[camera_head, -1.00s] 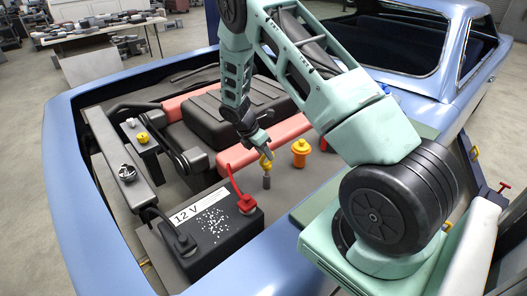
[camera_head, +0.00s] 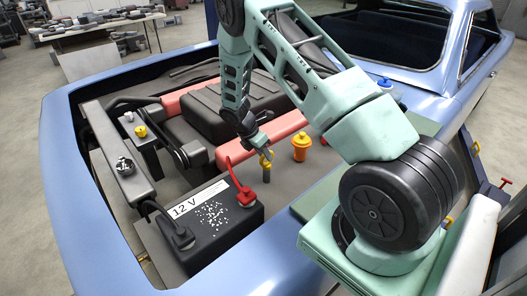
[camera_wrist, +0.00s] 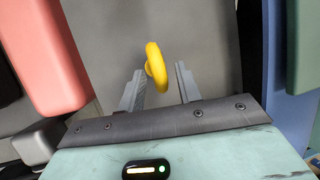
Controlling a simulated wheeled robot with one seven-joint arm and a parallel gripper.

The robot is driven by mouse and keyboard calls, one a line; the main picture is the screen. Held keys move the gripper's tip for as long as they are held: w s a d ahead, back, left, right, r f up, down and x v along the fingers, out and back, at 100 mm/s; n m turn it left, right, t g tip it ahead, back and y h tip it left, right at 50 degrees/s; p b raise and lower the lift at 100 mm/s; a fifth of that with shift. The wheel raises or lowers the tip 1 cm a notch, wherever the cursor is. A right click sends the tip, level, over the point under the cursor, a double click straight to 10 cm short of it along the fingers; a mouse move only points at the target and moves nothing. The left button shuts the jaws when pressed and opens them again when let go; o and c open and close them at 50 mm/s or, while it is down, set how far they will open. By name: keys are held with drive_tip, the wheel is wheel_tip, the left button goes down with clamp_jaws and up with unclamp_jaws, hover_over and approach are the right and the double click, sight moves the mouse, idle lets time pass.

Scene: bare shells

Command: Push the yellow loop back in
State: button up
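The yellow loop (camera_head: 266,160) stands above a short grey tube (camera_head: 266,175) in the engine bay, between the red block and the battery. My gripper (camera_head: 261,147) is right above and beside it, pointing down. The fingers are apart, with a clear gap to the right of the loop. I cannot tell whether the left finger touches it. The tube is hidden in the wrist view.
A black 12 V battery (camera_head: 212,222) with a red terminal clamp (camera_head: 245,197) is in front. An orange cap (camera_head: 301,147) stands close on the right. A red block (camera_head: 275,132) lies behind the loop. The blue car body (camera_head: 75,235) edges the bay.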

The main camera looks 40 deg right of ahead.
drive_tip(key=b+v, duration=0.3)
drive_tip(key=v, duration=1.4)
drive_tip(key=shift+r+b, duration=0.25)
drive_tip(key=shift+b, duration=0.15)
drive_tip(key=shift+a, duration=0.1)
drive_tip(key=s+a+r+m+t+y, duration=0.1)
drive_tip(key=s+a+r+m+y, duration=0.1)
drive_tip(key=s+a, duration=0.65)
drive_tip(key=s+a+r+m+t+y, duration=0.1)
drive_tip(key=s+a+r+m, duration=0.15)
drive_tip(key=a, duration=1.15)
drive_tip(key=s+a+m+y, duration=0.1)
drive_tip(key=s+a, duration=0.3)
drive_tip(key=s, duration=0.6)
drive_tip(key=s+a+m, duration=0.4)
drive_tip(key=s, duration=0.6)
drive_tip(key=shift+r+t+y+b, duration=0.3)
drive_tip(key=shift+y+b, duration=0.1)
drive_tip(key=shift+w+a, duration=0.1)
